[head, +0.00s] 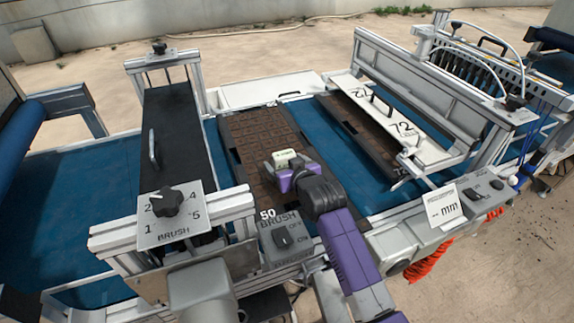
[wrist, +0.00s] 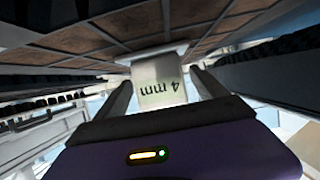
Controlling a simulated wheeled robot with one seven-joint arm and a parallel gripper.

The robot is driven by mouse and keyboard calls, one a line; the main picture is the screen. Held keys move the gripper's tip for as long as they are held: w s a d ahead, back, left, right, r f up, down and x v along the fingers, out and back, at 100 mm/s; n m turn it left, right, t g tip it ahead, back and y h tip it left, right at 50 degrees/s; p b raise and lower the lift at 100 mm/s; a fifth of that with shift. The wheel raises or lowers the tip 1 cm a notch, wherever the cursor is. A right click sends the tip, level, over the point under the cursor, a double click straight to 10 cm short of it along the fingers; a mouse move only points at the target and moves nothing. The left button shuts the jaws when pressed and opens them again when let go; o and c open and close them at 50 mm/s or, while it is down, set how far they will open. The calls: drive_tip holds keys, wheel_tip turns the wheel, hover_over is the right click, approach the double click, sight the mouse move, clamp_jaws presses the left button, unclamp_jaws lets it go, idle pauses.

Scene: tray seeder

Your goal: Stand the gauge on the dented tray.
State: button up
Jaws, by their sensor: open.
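The gauge is a small pale block (head: 286,154) over the brown, soil-filled tray in the head view. My gripper (head: 283,168) is open, with one finger on each side of the gauge. Gaps show between the fingers (wrist: 163,92) and the gauge in the wrist view. The tray (head: 230,147) has a dark rim and lies on the blue belt. I cannot make out a dent in it.
A second tray (head: 345,127) lies to the right, partly under a white plate marked 72 (head: 403,128). A black brush cover (head: 168,130) stands left of the first tray. Dial (head: 166,202) and switch (head: 284,238) panels are at the front. Bare blue belt (head: 330,155) lies between the trays.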

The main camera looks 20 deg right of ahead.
drive_tip(key=v, duration=1.2)
drive_tip(key=shift+r, duration=0.2)
drive_tip(key=shift+s, duration=0.1)
